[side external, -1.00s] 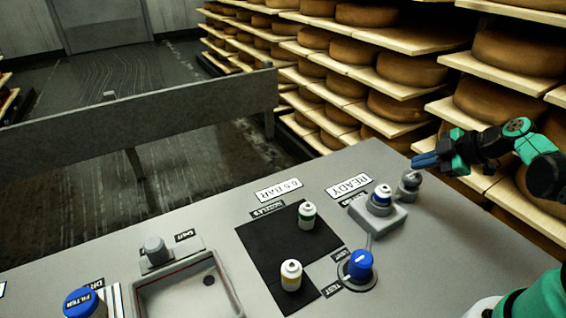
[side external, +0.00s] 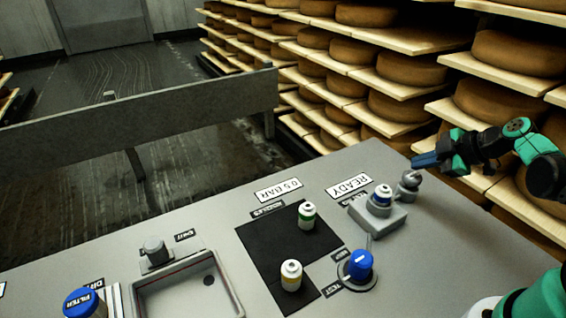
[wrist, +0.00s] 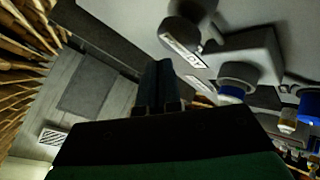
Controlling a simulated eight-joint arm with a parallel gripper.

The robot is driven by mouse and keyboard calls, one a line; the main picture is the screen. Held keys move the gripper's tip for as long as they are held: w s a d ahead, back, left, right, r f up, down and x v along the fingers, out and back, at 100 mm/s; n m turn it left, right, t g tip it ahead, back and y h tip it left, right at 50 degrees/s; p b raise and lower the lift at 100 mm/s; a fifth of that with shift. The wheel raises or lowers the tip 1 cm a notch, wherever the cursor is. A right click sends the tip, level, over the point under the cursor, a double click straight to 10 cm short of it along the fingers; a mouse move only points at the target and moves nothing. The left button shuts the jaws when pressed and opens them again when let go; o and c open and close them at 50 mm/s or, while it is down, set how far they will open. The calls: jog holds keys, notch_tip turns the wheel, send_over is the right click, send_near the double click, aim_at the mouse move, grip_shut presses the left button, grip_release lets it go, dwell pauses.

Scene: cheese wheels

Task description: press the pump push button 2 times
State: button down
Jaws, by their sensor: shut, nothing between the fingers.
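A grey round button on a grey base, which I take to be the pump push button (side external: 409,184), stands at the panel's right end, beside the nozzle block. Its label is not readable. My gripper (side external: 415,161) is shut and empty, its blue fingers just above the button's top; I cannot tell whether they touch it. In the wrist view my gripper's fingers (wrist: 157,75) are together, and a grey round part with a white label (wrist: 185,40) shows beyond them to the right.
A grey block (side external: 378,214) holding a blue-banded white nozzle (side external: 381,194) stands left of the button. A blue knob (side external: 359,264), a black mat (side external: 272,240) with two nozzles, a recessed tray (side external: 188,290) and a blue filter cap (side external: 83,303) lie further left. Cheese shelves (side external: 400,85) rise behind.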

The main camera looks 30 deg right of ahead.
aim_at(417, 177)
jog(key=shift+f, duration=0.15)
jog(key=shift+f, duration=0.3)
jog(key=shift+r, duration=0.15)
dwell(0.6)
jog(key=shift+r, duration=0.3)
jog(key=shift+r, duration=2.5)
